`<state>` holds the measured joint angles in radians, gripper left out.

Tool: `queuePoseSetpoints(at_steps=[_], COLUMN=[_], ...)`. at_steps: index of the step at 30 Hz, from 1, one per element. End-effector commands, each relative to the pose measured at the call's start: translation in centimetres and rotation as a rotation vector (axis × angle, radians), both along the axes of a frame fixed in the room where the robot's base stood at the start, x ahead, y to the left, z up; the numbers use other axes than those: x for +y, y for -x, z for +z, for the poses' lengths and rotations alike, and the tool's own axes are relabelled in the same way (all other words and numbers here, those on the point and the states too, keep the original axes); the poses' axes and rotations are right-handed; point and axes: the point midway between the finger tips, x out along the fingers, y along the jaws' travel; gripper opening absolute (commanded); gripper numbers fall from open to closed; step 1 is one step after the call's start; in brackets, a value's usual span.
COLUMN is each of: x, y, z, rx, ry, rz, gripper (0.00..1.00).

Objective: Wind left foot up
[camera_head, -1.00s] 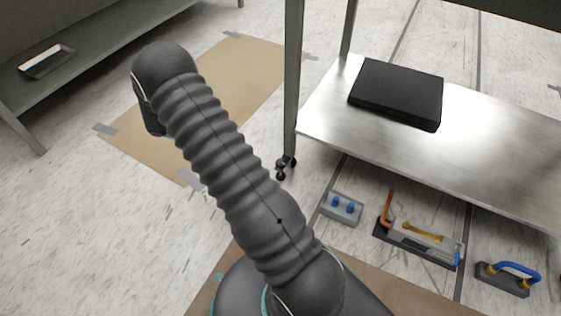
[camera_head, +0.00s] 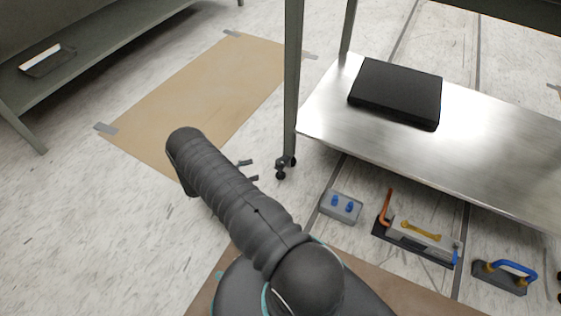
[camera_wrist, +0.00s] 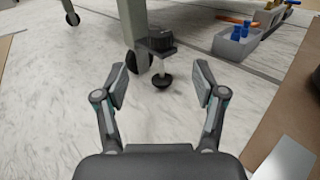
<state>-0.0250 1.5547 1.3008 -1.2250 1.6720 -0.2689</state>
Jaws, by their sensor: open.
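The left leg (camera_head: 292,85) of the steel table ends in a caster and a levelling foot (camera_head: 280,174). In the wrist view the levelling foot (camera_wrist: 161,81) shows as a dark round pad on a thin stem below a dark block (camera_wrist: 160,42). I cannot tell whether the pad touches the floor. My gripper (camera_wrist: 160,84) is open and empty, with the foot ahead between its fingers in the picture and apart from both. In the head view my gripper (camera_head: 251,170) is low, just left of the foot.
Caster wheels (camera_wrist: 130,62) stand beside the foot. Under the table lie a grey holder with blue pegs (camera_head: 341,206), a tool tray (camera_head: 415,245) and a blue-handled tool (camera_head: 503,275). A black box (camera_head: 397,94) lies on the shelf.

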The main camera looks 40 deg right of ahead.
Motion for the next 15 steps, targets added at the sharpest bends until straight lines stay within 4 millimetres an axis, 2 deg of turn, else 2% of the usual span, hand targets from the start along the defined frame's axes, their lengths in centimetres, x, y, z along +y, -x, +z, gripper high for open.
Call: queuePoseSetpoints(at_steps=[15], x=[-8.8], y=[3.2], z=[0.1], rx=[0.000], ry=[-0.001], rz=[-0.005], gripper=[0.70])
